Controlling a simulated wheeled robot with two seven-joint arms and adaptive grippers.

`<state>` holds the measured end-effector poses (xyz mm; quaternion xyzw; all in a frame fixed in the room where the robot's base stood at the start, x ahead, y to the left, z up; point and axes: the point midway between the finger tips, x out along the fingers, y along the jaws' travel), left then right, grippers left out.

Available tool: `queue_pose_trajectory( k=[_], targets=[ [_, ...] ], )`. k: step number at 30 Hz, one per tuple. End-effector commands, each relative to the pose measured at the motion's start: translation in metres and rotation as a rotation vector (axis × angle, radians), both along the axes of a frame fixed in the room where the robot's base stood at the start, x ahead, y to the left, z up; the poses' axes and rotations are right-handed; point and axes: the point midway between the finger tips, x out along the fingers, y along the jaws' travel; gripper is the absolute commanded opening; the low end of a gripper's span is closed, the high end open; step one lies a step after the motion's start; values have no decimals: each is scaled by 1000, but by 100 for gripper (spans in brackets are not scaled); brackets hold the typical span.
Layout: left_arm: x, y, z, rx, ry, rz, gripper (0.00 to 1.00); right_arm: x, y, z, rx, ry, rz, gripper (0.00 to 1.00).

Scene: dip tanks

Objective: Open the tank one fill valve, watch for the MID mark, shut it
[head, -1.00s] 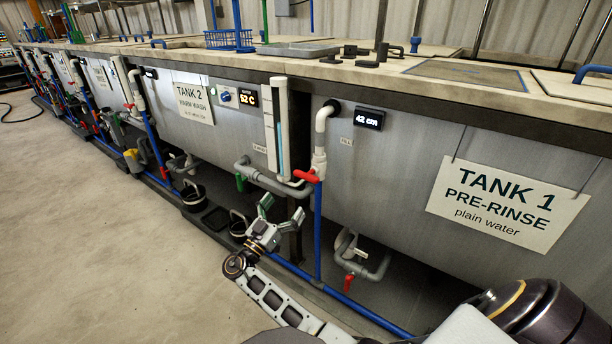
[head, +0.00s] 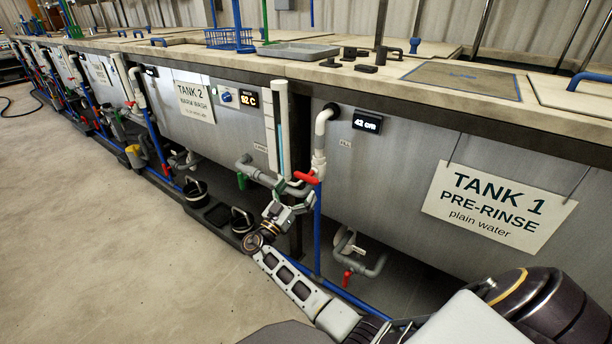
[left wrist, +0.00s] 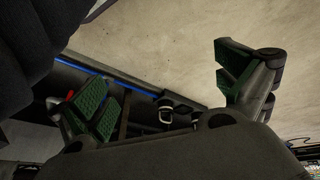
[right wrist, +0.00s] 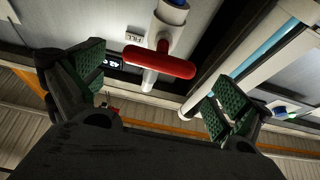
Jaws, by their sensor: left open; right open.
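The tank one fill valve has a red handle (head: 306,177) on the white pipe by the tank's left end. The handle looks crosswise to the pipe. My right gripper (head: 295,197) is open just below it. In the right wrist view the red handle (right wrist: 160,62) shows ahead of and between the spread fingers of my right gripper (right wrist: 158,85), with no visible contact. The tank one display (head: 367,121) reads 42 cm. A sight tube (head: 279,130) stands left of the pipe; no MID mark is readable. My left gripper (left wrist: 168,88) is open and empty.
The Tank 1 sign (head: 495,207) hangs on the tank front. A lower drain valve with a red handle (head: 347,279) sits under the tank. Grey piping (head: 262,175) runs left of the fill valve.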

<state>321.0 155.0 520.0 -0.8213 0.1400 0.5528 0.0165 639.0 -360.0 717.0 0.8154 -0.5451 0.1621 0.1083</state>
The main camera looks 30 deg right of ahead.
Motion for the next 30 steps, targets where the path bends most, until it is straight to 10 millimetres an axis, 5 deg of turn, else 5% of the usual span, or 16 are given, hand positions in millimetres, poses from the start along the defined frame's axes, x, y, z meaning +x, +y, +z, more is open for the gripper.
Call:
queue_pose_trajectory(
  k=[10, 30],
  targets=[
    [-6, 11, 37, 53, 46, -4, 100, 9, -23, 12, -1, 0, -1, 100],
    [-7, 15, 18, 75, 89, 1, 100, 18, -45, 20, 0, 0, 0, 100]
  ],
)
